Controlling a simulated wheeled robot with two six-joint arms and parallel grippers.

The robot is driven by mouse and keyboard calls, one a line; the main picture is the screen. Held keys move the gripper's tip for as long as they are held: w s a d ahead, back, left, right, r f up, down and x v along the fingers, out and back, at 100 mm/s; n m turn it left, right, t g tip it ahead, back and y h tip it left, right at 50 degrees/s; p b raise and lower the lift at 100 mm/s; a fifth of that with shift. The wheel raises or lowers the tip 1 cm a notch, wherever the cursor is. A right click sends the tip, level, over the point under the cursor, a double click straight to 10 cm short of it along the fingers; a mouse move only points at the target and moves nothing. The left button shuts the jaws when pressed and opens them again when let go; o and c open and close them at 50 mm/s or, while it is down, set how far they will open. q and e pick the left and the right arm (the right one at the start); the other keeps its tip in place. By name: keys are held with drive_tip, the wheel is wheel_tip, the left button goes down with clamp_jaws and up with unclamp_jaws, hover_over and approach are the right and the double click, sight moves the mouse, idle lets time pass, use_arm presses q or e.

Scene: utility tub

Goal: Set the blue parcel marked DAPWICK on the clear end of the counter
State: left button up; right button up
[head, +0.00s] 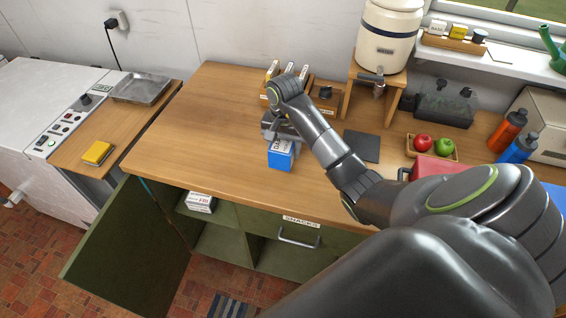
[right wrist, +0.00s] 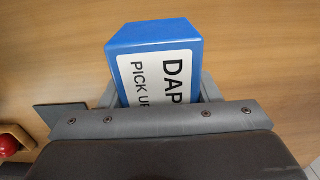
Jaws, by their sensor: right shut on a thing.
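The blue parcel (head: 281,156) has a white label; in the right wrist view the parcel (right wrist: 150,42) shows the letters "DAP" and "PICK UP", the rest hidden by the gripper. My right gripper (head: 281,132) is shut on the parcel from above. The parcel is upright over the wooden counter (head: 190,125), near its front edge; I cannot tell whether it touches the top. The counter's left end is bare. My left gripper is not in view.
A water dispenser (head: 389,35) on a wooden stand, a dark mat (head: 362,146) and a fruit tray (head: 456,156) lie to the right. A green cupboard door (head: 125,245) hangs open below the counter's left end. A yellow item (head: 97,153) lies on the separate left-hand board.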

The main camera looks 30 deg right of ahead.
drive_tip(key=f, duration=0.1)
drive_tip(key=f+b, duration=0.1)
drive_tip(key=shift+s+f, duration=0.2)
drive_tip(key=shift+f, duration=0.15)
drive_tip(key=shift+s+f+p, duration=0.1)
drive_tip(key=shift+f+p, duration=0.45)
drive_tip(key=shift+f, duration=0.4)
drive_tip(key=shift+f+b, duration=0.2)
drive_tip(key=shift+b, duration=0.1)
drive_tip(key=o, duration=1.1)
drive_tip(key=shift+r, duration=0.15)
